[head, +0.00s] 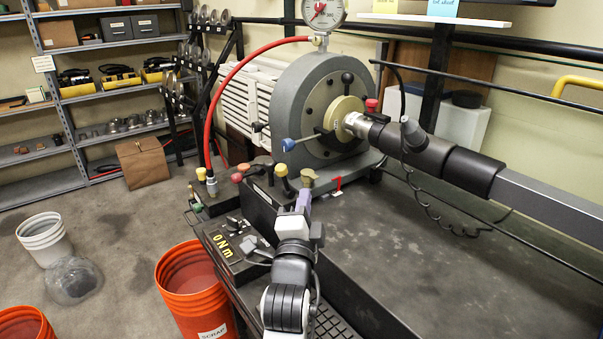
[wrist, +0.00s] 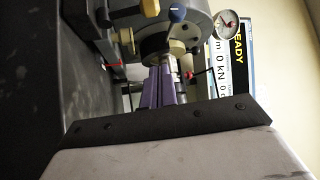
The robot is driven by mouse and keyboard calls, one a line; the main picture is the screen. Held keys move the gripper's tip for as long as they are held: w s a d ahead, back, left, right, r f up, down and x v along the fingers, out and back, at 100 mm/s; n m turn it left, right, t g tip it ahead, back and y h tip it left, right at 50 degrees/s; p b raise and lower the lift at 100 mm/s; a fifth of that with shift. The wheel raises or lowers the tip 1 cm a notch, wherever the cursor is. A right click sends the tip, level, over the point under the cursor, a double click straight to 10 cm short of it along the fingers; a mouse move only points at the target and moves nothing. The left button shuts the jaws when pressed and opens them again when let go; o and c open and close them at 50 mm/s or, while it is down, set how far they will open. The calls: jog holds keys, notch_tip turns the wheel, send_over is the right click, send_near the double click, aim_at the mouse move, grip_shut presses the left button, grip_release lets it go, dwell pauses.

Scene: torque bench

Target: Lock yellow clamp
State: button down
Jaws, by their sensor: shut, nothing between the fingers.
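My gripper (head: 304,194) has purple fingers and is held above the front of the bench, pointing at the grey machine. In the wrist view the fingers (wrist: 160,72) are together and empty. A yellow knob (head: 281,170) stands on the dark block, left of the fingertips. A second, duller yellow knob (head: 308,177) shows right at the fingertips; I cannot tell whether they touch it. A yellow knob also shows at the top of the wrist view (wrist: 150,8). Which of these belongs to the yellow clamp is not clear.
The grey machine (head: 297,95) has a blue-tipped lever (head: 289,144), a red knob (head: 372,104) and a pressure gauge (head: 323,12). A red hose (head: 226,84) arches at left. A thick dark bar (head: 480,172) crosses above the bench at right. An orange bucket (head: 192,290) stands on the floor.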

aim_at(285, 181)
jog(key=shift+a, duration=0.1)
jog(key=w+a+r+p, duration=0.1)
jog(key=w+a+p, duration=0.1)
jog(key=w+p, duration=0.3)
jog(key=w, duration=0.4)
jog(key=shift+a, duration=0.2)
jog(key=shift+w+b, duration=0.1)
jog(key=shift+b, duration=0.3)
jog(key=shift+n, duration=0.3)
jog(key=shift+a+t+b, duration=0.15)
jog(key=shift+t+b, duration=0.25)
